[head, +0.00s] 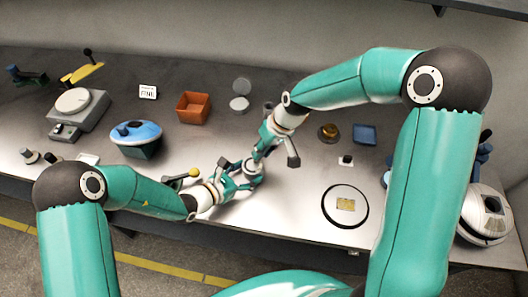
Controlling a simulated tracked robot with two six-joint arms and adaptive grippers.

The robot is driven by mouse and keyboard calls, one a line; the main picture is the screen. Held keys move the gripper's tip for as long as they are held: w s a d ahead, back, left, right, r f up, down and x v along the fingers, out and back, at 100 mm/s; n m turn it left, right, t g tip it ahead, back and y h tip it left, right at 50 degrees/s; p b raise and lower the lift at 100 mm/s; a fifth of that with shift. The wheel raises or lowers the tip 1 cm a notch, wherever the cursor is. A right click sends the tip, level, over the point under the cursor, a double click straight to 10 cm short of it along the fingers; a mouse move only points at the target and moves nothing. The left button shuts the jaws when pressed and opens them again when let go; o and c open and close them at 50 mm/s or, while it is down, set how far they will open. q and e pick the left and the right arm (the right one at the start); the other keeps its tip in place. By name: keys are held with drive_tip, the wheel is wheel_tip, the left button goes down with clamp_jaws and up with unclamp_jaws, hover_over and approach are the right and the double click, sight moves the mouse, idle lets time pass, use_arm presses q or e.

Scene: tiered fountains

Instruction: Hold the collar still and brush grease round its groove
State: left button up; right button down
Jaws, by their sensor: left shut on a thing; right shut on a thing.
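The collar (252,167) is a small grey metallic ring near the middle of the bench. My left gripper (243,178) comes in from the lower left and is shut on it at the bench top. My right gripper (261,153) reaches down from the upper right and is shut on a thin thing, seemingly the brush, right above the collar. The fingers hide most of the brush, and its tip cannot be made out. The groove and any grease in it are too small to see.
An open round tin (239,104), an orange box (193,107) and a blue-topped tub (136,138) stand to the left.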

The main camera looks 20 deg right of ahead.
drive_tip(key=shift+w+r, duration=0.1)
drive_tip(key=shift+w, duration=0.45)
drive_tip(key=shift+s, duration=0.15)
drive_tip(key=shift+s+a, duration=1.2)
drive_tip(key=shift+s, duration=0.1)
drive_tip(key=shift+w, duration=0.15)
